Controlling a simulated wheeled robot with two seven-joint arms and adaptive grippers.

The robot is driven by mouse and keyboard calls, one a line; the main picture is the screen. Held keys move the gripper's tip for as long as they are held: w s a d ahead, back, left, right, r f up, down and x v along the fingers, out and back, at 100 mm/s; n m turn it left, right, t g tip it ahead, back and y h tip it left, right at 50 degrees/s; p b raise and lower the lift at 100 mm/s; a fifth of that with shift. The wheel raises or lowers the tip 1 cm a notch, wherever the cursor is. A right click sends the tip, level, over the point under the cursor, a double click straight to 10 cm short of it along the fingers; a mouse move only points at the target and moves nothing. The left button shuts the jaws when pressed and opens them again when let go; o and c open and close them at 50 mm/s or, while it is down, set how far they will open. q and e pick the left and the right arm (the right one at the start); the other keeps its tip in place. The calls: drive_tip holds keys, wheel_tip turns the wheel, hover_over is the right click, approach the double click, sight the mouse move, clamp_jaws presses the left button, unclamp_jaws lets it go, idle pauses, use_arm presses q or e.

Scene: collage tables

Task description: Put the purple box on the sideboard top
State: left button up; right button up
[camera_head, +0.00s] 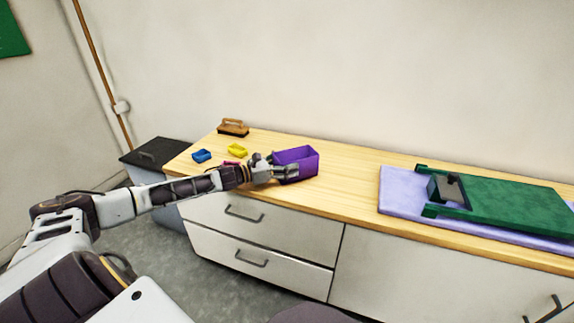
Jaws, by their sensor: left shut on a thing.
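The purple box (301,160) is open-topped and upright at the middle of the wooden sideboard top (345,195). My left gripper (283,171) is at the box's left side, shut on it. The fingers hide part of the box's near left wall. I cannot tell whether the box's base touches the wood or is slightly above it. My right gripper is not in view.
A pink thing (231,163) is partly hidden by my arm. A green board (510,205) lies on a lilac mat (400,198) at right.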

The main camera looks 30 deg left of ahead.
use_arm(q)
drive_tip(key=shift+f, duration=0.1)
drive_tip(key=o, duration=1)
drive_tip(key=shift+o, duration=0.2)
drive_tip(key=shift+s+a, duration=0.15)
drive_tip(key=shift+s, duration=0.1)
